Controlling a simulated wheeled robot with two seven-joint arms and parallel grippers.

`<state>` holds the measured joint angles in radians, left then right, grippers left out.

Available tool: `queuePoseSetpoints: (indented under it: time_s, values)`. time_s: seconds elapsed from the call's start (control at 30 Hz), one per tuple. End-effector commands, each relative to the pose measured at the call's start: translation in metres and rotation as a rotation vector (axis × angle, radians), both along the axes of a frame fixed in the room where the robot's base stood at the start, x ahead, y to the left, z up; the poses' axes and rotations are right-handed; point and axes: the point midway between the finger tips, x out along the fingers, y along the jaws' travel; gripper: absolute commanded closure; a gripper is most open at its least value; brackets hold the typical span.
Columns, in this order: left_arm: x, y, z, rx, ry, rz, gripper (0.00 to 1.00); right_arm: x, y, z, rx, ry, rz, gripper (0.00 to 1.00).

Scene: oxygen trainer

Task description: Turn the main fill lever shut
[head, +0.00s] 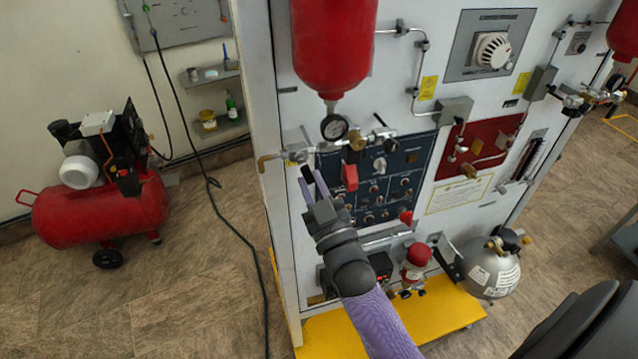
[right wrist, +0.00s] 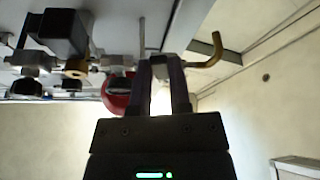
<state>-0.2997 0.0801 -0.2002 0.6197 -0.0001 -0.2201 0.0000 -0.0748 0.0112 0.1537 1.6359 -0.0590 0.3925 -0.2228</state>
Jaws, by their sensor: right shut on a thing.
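My right gripper (head: 309,178) reaches up from below to the valve fitting at the panel's left edge. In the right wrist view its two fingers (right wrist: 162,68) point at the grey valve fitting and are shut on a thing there. This seems to be the main fill lever, mostly hidden by the fingers; its exact angle cannot be told. A bent brass outlet (head: 264,161) lies just left of the fingers, and it also shows in the right wrist view (right wrist: 207,60). A red handle (head: 349,177) hangs just right of the fingers. My left gripper is not in view.
A red cylinder (head: 334,45) with a round gauge (head: 334,127) hangs above the gripper. The dark blue control panel (head: 410,160) with knobs lies to the right. A yellow base (head: 345,335) sticks out below. A red compressor (head: 98,212) stands at left on open floor.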

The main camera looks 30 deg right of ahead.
Motion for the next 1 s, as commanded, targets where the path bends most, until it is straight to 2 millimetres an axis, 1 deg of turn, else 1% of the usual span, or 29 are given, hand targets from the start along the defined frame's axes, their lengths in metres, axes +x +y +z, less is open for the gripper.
queuePoseSetpoints:
  time_s: [0.03,0.2,0.4,0.63,1.0]
  values:
    - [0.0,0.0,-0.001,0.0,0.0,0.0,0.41,0.0,0.002,-0.003,0.038,-0.003,0.0,1.0]
    - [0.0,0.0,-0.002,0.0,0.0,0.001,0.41,0.002,0.008,-0.003,0.148,-0.03,0.001,1.0]
    - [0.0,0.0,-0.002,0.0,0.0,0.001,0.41,0.003,0.012,-0.004,0.237,-0.051,0.0,1.0]
    - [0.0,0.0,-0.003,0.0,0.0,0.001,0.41,0.003,0.014,-0.004,0.287,-0.061,0.001,1.0]
    - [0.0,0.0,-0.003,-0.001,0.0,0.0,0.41,0.003,0.015,-0.004,0.3,-0.065,0.001,1.0]
